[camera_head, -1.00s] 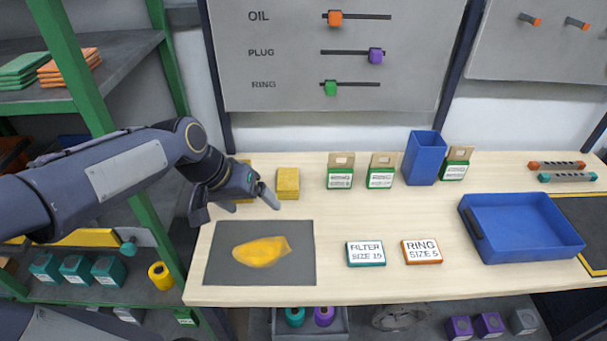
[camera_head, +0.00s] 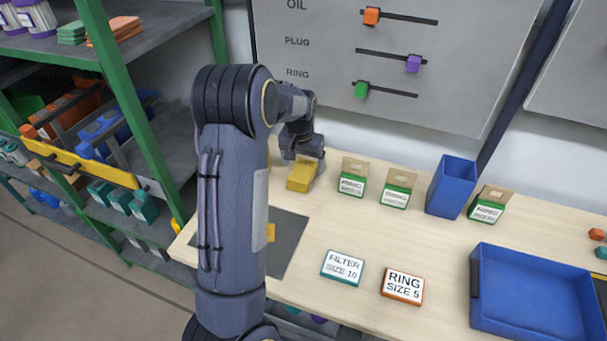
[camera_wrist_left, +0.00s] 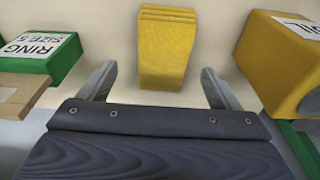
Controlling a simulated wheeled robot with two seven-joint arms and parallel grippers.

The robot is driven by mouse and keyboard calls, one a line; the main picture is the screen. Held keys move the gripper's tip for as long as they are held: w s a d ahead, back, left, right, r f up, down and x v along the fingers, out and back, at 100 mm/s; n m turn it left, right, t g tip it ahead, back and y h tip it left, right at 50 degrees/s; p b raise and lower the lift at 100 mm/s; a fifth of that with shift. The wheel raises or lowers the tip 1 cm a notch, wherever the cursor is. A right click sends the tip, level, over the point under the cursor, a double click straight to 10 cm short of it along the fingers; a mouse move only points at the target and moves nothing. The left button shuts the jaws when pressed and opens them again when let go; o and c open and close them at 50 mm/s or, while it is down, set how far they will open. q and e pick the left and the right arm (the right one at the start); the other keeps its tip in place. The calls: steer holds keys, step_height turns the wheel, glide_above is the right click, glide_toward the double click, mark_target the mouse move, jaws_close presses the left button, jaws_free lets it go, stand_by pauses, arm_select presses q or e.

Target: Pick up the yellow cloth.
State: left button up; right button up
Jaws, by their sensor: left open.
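The folded yellow cloth (camera_head: 301,178) lies on the wooden table near its back left, partly hidden by my left gripper (camera_head: 306,163) above it. In the left wrist view, the layered cloth (camera_wrist_left: 166,48) lies ahead, between the lines of the two open, empty fingers of my left gripper (camera_wrist_left: 159,82). I cannot tell how high the fingers are above it. A flat yellow patch (camera_head: 270,233) on the dark mat (camera_head: 290,240) is mostly hidden by my left arm. My right gripper is out of view.
In the left wrist view, a yellow box (camera_wrist_left: 272,58) stands close right of the cloth and a green ring box (camera_wrist_left: 38,55) left. A blue bin (camera_head: 451,187), blue tray (camera_head: 535,318) and two label cards, filter (camera_head: 342,268) and ring (camera_head: 403,286), are farther right.

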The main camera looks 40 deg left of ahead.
mark_target(302, 172)
arm_select(q)
steer(key=f, duration=0.4)
steer(key=shift+a+f+p, duration=0.2)
steer(key=shift+a+p, duration=0.05)
steer(key=shift+p, duration=0.1)
steer(key=shift+c, duration=0.4)
steer(key=c, duration=1)
steer(key=shift+r, duration=0.2)
steer(key=shift+w+r, duration=0.1)
steer(key=shift+r, duration=0.5)
steer(key=s+r, duration=0.1)
steer(key=r, duration=0.1)
steer(key=s+r+b, duration=0.1)
steer(key=r, duration=0.1)
steer(key=s+r, duration=0.2)
steer(key=shift+s+d+r, duration=0.1)
steer(key=shift+d+r, duration=0.2)
steer(key=shift+d, duration=0.05)
steer(key=s+d+r+b, duration=0.1)
steer(key=s+r+b, duration=0.1)
steer(key=s+r, duration=0.3)
steer(key=shift+s+d, duration=0.25)
steer(key=shift+s, duration=2.15)
